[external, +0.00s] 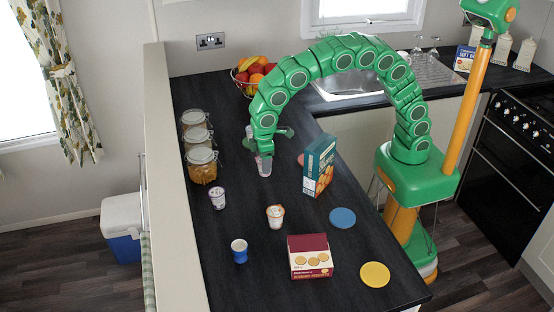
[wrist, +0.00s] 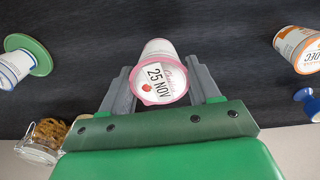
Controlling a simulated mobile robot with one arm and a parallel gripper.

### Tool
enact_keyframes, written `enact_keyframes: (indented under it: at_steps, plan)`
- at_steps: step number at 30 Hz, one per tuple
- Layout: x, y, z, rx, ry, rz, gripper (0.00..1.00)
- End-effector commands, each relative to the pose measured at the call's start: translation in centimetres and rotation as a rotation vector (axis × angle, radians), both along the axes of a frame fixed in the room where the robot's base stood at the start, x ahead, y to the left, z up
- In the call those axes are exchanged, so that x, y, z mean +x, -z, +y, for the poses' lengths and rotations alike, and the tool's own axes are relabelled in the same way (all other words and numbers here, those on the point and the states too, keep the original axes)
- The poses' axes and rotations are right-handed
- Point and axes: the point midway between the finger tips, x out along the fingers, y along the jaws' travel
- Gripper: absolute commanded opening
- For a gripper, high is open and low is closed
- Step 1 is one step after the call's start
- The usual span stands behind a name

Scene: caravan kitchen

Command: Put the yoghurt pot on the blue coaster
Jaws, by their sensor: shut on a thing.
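A yoghurt pot (wrist: 160,72) with a pink rim and a lid marked 25 NOV is between the fingers of my gripper (wrist: 163,88) in the wrist view. My gripper (external: 264,157) is shut on it; the pot also shows below the fingers in the external view (external: 264,167). I cannot tell whether its base touches the worktop. The blue coaster (external: 342,217) lies bare on the worktop, nearer the camera and to the right of my gripper. It is not seen in the wrist view.
An upright teal box (external: 319,165) stands between my gripper and the blue coaster. Other pots (external: 217,197) (external: 275,215), a blue cup (external: 239,250), a red box (external: 310,257) and a yellow coaster (external: 375,274) are nearer the camera. Jars (external: 202,165) line the left edge.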

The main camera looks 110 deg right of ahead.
Motion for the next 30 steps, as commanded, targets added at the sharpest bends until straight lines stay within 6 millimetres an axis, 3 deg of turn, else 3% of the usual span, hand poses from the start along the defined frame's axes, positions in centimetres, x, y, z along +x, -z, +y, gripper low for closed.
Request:
enact_keyframes:
  at_steps: [8,21,24,30]
  plan:
    - [-2.1,-3.0,5.6,0.005,-0.02,-0.01,0.22]
    - [-9.1,-9.7,16.0,0.019,-0.041,-0.024,0.22]
    - [-11.0,-10.8,17.5,0.021,-0.038,-0.025,0.22]
    - [-14.0,-11.2,18.0,0.022,-0.009,-0.029,0.22]
